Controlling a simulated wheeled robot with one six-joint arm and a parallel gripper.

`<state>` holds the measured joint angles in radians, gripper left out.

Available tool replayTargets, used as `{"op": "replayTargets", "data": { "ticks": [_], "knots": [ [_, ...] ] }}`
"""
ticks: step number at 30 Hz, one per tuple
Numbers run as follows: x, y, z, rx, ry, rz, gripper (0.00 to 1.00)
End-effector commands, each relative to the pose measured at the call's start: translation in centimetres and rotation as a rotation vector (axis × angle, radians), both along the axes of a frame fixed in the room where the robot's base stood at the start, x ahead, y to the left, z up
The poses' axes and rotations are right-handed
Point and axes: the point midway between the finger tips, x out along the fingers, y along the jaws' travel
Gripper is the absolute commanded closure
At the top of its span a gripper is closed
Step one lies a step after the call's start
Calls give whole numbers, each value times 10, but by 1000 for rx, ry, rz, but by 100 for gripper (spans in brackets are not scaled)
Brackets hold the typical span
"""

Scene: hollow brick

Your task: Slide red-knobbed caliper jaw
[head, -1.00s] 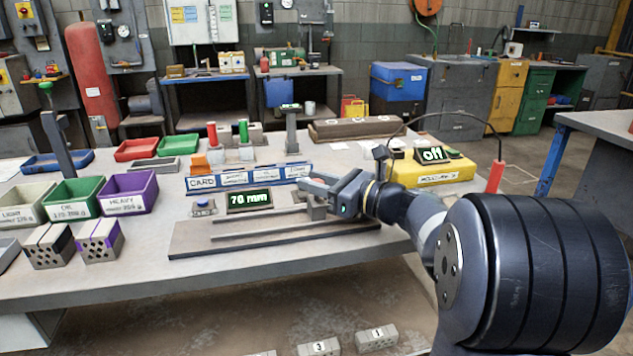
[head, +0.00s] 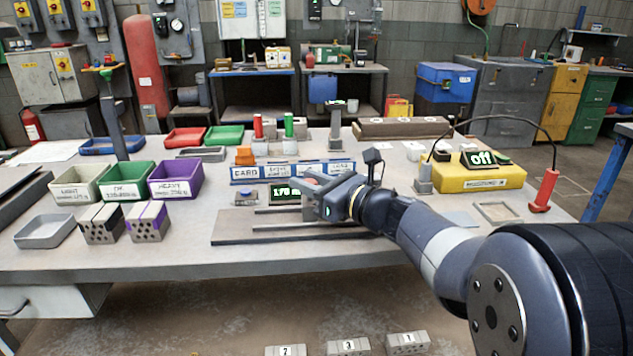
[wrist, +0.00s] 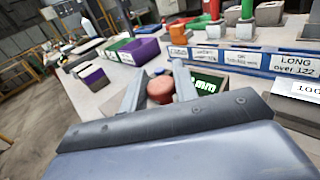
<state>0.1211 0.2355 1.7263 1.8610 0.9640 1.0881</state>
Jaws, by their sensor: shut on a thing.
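The caliper is a dark flat base (head: 235,228) with metal rails (head: 300,229) on the bench. A green-lit readout (head: 285,195) stands behind it, partly covered by my gripper, and its number is hard to read. My gripper (head: 309,182) is over the rails, shut on the red knob (head: 309,174). In the wrist view the red knob (wrist: 160,89) shows between the two fingers of my gripper (wrist: 158,80). The jaw under the knob is hidden by my gripper.
A blue-edged label strip (head: 250,175) stands close behind the readout. A yellow box (head: 480,178) with a cable and red probe (head: 545,188) is to the right. Bins, a grey tray (head: 45,232) and hollow bricks (head: 103,224) are to the left.

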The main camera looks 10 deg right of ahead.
Motion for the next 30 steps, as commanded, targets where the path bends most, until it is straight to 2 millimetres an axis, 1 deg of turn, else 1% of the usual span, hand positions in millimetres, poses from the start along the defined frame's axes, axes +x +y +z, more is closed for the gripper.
{"op": "replayTargets", "data": {
  "ticks": [3,4,10,11,17,20,23,30],
  "knots": [
    [0,0,1,0,-1,0,100],
    [0,0,1,0,-1,0,70],
    [0,0,1,1,-1,0,54],
    [0,0,1,1,-1,0,52],
    [0,-1,0,0,0,0,52],
    [-2,-4,1,0,0,-1,52],
    [-10,-12,1,0,0,-2,52],
    [-42,-45,2,1,-1,-6,52]
  ]
}}
